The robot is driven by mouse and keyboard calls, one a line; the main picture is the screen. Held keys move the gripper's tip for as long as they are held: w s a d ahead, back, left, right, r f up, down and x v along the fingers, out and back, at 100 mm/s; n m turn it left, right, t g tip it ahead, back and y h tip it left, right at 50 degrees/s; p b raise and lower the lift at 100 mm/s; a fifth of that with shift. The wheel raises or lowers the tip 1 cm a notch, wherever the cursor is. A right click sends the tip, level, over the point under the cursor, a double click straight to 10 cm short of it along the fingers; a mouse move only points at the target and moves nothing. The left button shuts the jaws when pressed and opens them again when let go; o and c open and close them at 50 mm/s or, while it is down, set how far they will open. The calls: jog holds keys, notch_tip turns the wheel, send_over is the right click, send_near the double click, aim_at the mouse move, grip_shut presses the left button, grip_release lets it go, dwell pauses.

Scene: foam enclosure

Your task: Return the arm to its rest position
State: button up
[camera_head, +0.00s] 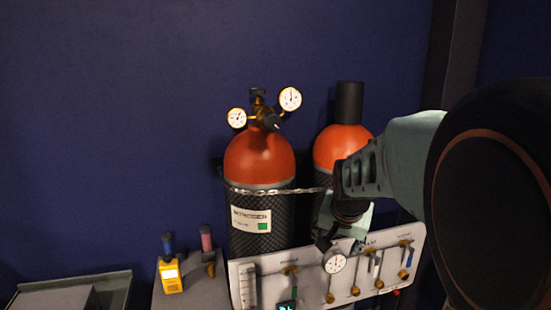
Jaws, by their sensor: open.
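My arm (404,158) reaches in from the right, with a large dark joint close to the camera. My gripper (340,236) is at the end of the arm, pointing down, in front of the right orange-topped cylinder (340,145) and above the white valve panel (258,268). It is open, and I see nothing held in it. The fingers are small and dark, partly lost against the background. A round gauge (334,261) on the panel sits just below the fingers; I cannot tell whether they touch it.
A nitrogen cylinder (260,158) with a regulator stands left of my gripper, with a chain (270,191) across it. A yellow device (170,275) and a red-topped item (207,243) sit on a grey surface. A grey tray (118,288) is at lower left. The upper left is clear before the blue wall.

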jog(key=s+r+n+p, duration=0.2)
jog(key=s+r, duration=0.2)
jog(key=s, duration=0.9)
jog(key=s+a+r+n+p, duration=0.1)
jog(key=s+r, duration=0.3)
jog(key=s, duration=0.8)
jog(key=shift+s+n+g+y+p, duration=0.3)
jog(key=shift+s+n+y+p, duration=0.1)
jog(key=shift+n+p, duration=0.4)
jog(key=shift+w+a, duration=0.1)
jog(key=shift+a, duration=0.05)
